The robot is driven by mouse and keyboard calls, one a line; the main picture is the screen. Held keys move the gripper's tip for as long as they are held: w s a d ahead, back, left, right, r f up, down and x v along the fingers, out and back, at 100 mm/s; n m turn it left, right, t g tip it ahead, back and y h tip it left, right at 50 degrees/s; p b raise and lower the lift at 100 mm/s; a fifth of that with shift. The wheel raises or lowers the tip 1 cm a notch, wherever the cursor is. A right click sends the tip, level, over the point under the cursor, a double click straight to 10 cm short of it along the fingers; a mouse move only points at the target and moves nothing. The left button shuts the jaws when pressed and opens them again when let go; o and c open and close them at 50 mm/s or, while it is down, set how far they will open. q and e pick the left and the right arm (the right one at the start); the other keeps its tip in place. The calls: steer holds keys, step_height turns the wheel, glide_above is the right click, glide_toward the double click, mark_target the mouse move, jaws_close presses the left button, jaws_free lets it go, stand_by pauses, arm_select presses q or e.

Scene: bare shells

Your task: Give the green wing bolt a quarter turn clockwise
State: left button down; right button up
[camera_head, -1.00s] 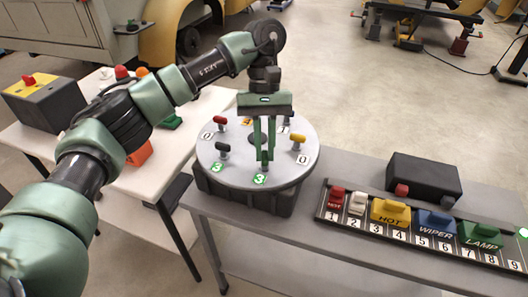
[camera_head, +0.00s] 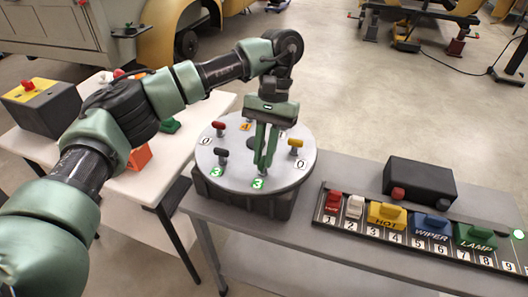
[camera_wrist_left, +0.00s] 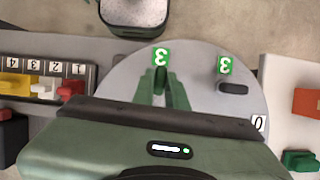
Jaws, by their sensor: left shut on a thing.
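The round grey dial plate (camera_head: 240,178) carries several wing bolts with number labels around its rim. My left gripper (camera_head: 263,167) points down over the plate's front part. Its green fingers are shut on the green wing bolt, just behind a green "3" label (camera_head: 258,183). The fingers hide most of that bolt in the head view. In the left wrist view the fingers (camera_wrist_left: 161,98) stand around the green wing bolt (camera_wrist_left: 159,88), beside the same "3" label. My right gripper is not in view.
A black bolt (camera_head: 222,153), a red bolt (camera_head: 218,126) and a yellow bolt (camera_head: 296,143) stand close around on the plate. A switch panel (camera_head: 420,241) and a black box (camera_head: 421,179) lie to the right. A white table (camera_head: 125,184) stands at left.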

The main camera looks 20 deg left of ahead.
arm_select(q)
steer(key=shift+r, duration=0.1)
steer(key=c, duration=1.4)
jaws_free()
steer(key=shift+c, duration=0.2)
steer(key=p+v, duration=0.1)
steer(key=v, duration=0.6)
steer(key=shift+r, duration=0.4)
steer(key=shift+w, duration=0.15)
